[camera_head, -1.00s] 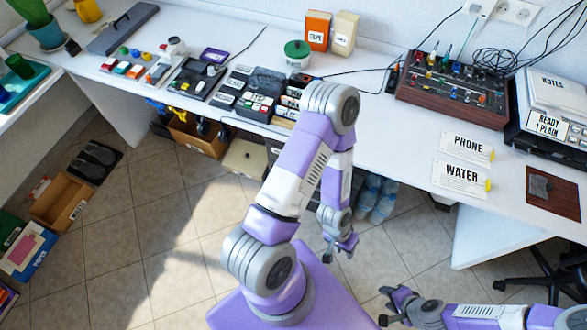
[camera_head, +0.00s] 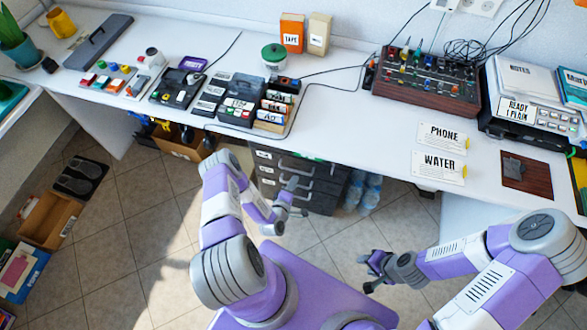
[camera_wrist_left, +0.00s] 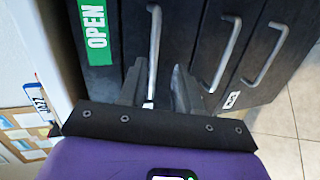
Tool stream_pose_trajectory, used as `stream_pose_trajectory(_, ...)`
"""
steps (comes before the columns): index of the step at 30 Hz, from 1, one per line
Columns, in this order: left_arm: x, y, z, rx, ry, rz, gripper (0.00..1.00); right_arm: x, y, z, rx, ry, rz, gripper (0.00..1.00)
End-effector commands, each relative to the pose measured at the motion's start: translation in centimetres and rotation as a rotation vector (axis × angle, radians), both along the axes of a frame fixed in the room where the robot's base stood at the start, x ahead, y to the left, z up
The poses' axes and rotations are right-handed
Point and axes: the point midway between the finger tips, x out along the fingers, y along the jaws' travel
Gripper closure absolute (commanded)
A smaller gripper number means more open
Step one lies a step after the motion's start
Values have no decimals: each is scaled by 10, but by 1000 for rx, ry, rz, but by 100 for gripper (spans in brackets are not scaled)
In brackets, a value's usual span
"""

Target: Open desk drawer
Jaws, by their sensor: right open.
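A black drawer unit (camera_head: 322,196) with silver handles stands under the white desk. In the left wrist view it appears turned, with several dark drawer fronts (camera_wrist_left: 275,85) side by side. A green OPEN label (camera_wrist_left: 96,30) is on the front nearest the desk edge. My left gripper (camera_head: 292,203) is in front of the unit. In the left wrist view its two fingers (camera_wrist_left: 158,88) are apart, with the handle (camera_wrist_left: 154,45) nearest the label between them. Contact with the handle cannot be told. The drawers look shut. My right gripper (camera_head: 370,272) is open and empty over the floor.
The white desk (camera_head: 340,130) overhangs the drawer unit. Water bottles (camera_head: 365,192) stand right of the unit, and a cardboard box (camera_head: 185,143) sits to its left. Tiled floor (camera_head: 130,240) is free in front. A control panel (camera_head: 427,85) and devices cover the desk.

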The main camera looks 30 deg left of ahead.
Motion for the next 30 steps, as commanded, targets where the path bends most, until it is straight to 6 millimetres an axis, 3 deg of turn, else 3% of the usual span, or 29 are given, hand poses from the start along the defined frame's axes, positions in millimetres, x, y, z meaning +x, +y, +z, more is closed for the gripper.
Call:
stream_pose_trajectory(5,-3,16,2,-42,-97,81,67,0,0,1,0,0,0,57)
stream_pose_trajectory(15,45,27,-9,-42,-101,82,67,0,0,-11,0,0,0,57)
stream_pose_trajectory(21,63,32,-12,-43,-100,83,67,0,0,-14,0,0,0,57)
stream_pose_trajectory(30,65,32,-12,-43,-97,82,67,0,0,-14,0,0,0,57)
